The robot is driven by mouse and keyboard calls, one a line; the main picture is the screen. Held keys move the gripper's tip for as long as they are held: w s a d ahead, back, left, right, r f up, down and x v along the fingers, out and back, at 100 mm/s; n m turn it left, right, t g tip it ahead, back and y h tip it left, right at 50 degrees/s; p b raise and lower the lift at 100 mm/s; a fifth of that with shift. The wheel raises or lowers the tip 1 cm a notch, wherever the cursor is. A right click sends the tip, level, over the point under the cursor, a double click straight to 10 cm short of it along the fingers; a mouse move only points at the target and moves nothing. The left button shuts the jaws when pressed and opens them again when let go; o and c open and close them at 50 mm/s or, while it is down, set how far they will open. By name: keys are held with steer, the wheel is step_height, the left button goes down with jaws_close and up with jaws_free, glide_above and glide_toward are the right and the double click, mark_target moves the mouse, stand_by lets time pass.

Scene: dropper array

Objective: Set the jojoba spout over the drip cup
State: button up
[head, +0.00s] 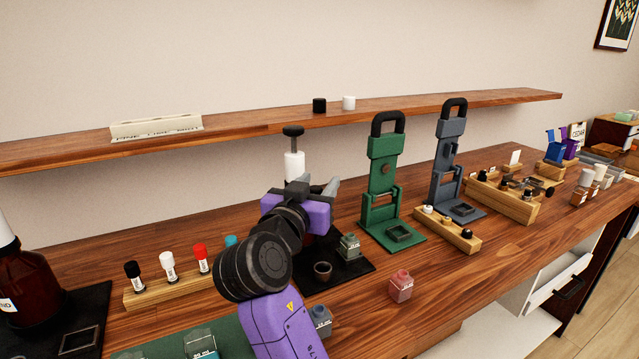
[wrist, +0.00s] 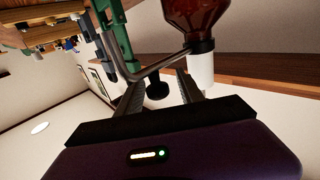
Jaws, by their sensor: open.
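A pump dispenser with a white barrel (head: 294,166) and black knob stands behind my gripper in the head view; no jojoba label is readable. The wrist view, tilted over, shows its amber bottle (wrist: 192,14), white part (wrist: 201,72) and a bent grey metal spout (wrist: 158,66). My purple gripper (head: 318,188) is open at the dispenser. In the wrist view the spout crosses near the fingertips of my gripper (wrist: 160,82), with a dark knob (wrist: 157,91) between the fingers; contact is unclear. A small dark cup (head: 322,269), likely the drip cup, sits on the black mat below.
A pink bottle (head: 401,287) and a blue-grey bottle (head: 320,318) stand nearer. The green press (head: 383,175) and grey press (head: 447,150) are to the right. A rack of capped vials (head: 168,267) is left, under the shelf (head: 240,126).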

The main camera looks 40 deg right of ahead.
steer(key=v, duration=0.6)
steer(key=shift+s+a+f+b, duration=0.1)
steer(key=shift+s+a+b, duration=0.1)
steer(key=shift+a+b, duration=0.15)
steer(key=shift+a, duration=0.1)
